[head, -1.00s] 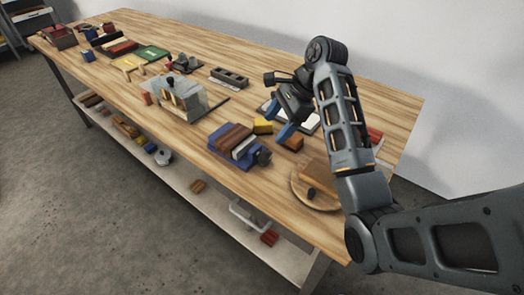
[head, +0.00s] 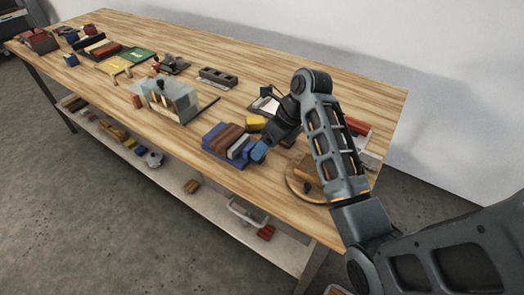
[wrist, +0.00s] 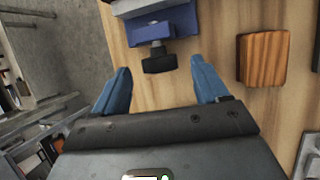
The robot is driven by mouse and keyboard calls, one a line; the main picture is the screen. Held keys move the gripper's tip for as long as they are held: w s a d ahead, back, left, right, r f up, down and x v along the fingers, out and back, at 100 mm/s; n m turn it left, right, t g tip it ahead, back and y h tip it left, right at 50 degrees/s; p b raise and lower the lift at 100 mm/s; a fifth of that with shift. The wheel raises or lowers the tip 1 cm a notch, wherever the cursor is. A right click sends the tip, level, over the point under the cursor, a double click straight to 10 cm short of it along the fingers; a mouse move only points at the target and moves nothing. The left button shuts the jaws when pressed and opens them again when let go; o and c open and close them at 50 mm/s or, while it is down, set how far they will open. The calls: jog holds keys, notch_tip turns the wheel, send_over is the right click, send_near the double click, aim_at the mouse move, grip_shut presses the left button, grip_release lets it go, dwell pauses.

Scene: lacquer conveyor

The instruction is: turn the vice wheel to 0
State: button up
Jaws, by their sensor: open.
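The blue vice (head: 221,156) stands on the workbench, with a brown wooden piece (head: 229,136) and a light grey jaw on it. In the wrist view the blue vice body (wrist: 172,28) is at the top, with its dark wheel (wrist: 159,64) below it on a short shaft. My gripper (wrist: 160,66) is open, with one blue finger on each side of the wheel and visible gaps between. In the head view my gripper (head: 259,150) is at the vice's right end and hides the wheel. No number on the wheel is readable.
A wooden block (wrist: 262,60) lies right of my gripper in the wrist view. A yellow block (head: 256,123) is behind the vice. A round wooden board (head: 299,188) is to its right. A clear-sided box (head: 170,100) stands to the left. The bench front edge is close.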

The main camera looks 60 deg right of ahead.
jog(key=shift+x, duration=1.5)
jog(key=c, duration=1.1)
jog(key=shift+o, duration=0.2)
jog(key=h, duration=0.2)
jog(key=n+h, duration=0.1)
jog(key=h, duration=0.1)
jog(key=shift+a, duration=0.4)
jog(key=shift+a+n+h, duration=0.15)
jog(key=shift+n+h, duration=0.15)
jog(key=shift+h, duration=1.4)
jog(key=shift+t, duration=0.3)
jog(key=o, duration=1.1)
jog(key=shift+c, duration=0.2)
